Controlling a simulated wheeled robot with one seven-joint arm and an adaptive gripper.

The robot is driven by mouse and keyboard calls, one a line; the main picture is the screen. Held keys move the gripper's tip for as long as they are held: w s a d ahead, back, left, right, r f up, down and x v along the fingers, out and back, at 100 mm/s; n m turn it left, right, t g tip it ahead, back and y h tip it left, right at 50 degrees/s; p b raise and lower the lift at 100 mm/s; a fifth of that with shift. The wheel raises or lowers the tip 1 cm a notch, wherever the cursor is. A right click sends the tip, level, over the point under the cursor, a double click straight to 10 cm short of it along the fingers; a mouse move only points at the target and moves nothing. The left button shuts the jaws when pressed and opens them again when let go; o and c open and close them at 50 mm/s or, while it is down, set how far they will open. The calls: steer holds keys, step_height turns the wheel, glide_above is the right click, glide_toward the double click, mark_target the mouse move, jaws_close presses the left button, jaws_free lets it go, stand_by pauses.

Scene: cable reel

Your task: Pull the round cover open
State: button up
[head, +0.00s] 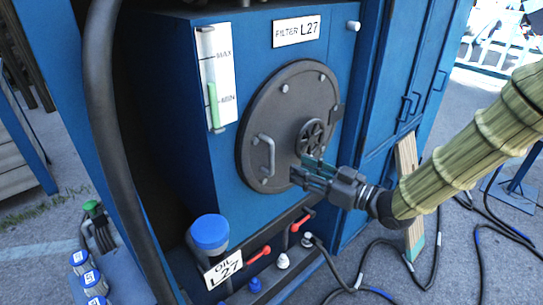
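The round cover (272,101) is a dark grey disc on the front of the blue filter cabinet, and it looks closed against it. A light grey bar handle (267,152) stands on its lower left. A dark handwheel (313,137) sits on its right half. My gripper (298,167) is in front of the cover's lower right, just below the handwheel and right of the bar handle. Its fingers look apart with nothing seen between them. Whether they touch the cover or wheel cannot be told.
A gauge marked MAX and MIN (216,75) is left of the cover. Below stand a blue-capped oil filler (210,235) and red levers (259,255). A thick hose (103,120) runs down the left. Black cables (390,270) lie on the ground at right.

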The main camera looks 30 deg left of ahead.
mark_target(272, 171)
steer(key=a, duration=0.3)
steer(key=w+a+p, duration=0.1)
steer(key=a, duration=0.2)
steer(key=a+p, duration=0.1)
steer(key=a, duration=0.3)
steer(key=shift+w+a+f, duration=0.1)
steer(key=shift+w, duration=0.25)
jaws_close()
